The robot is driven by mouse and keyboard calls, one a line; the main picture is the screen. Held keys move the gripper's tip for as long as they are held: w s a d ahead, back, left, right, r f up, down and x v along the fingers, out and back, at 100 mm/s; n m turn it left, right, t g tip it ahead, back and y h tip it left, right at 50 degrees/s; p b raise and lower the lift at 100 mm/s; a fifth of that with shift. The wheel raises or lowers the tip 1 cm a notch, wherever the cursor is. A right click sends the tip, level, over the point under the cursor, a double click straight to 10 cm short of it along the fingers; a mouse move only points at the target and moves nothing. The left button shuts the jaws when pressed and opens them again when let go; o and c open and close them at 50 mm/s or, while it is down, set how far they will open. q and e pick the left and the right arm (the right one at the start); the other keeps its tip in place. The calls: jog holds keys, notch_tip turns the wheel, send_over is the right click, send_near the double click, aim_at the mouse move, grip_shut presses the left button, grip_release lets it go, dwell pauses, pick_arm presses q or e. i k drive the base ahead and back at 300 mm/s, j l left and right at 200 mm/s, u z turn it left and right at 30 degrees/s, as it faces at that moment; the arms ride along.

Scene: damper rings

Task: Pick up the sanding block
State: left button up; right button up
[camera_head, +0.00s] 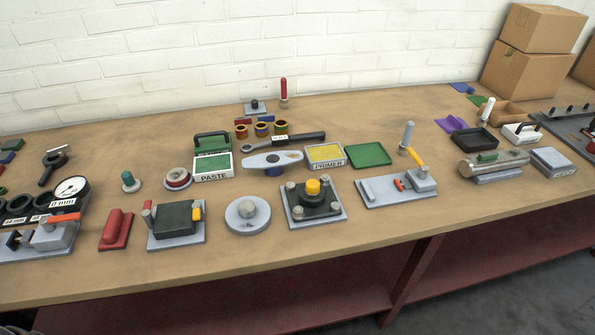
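No block in the camera_head view carries a readable sanding label, so I cannot tell for certain which one is the sanding block. A red block (115,230) with a rounded grip along its top lies at the front left of the bench. A green block with an arched handle (211,142) stands behind the tray marked PASTE. A white block with a dark handle (522,132) stands at the right. Neither of my grippers is in view.
The wooden bench (290,265) is crowded. A round grey disc (248,228) and cardboard boxes (527,75) also show. The bench's front strip is clear.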

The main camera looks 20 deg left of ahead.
aim_at(117, 231)
jog(key=i+u, duration=0.15)
jog(key=u, duration=0.2)
jog(key=i+l+u, duration=0.15)
jog(key=u, duration=0.2)
jog(key=i+l+u, duration=0.15)
jog(key=u, duration=1.45)
jog(key=j+z, duration=0.15)
jog(key=z, duration=0.35)
jog(key=j+z, duration=0.2)
jog(key=z, duration=0.25)
jog(key=i, duration=0.05)
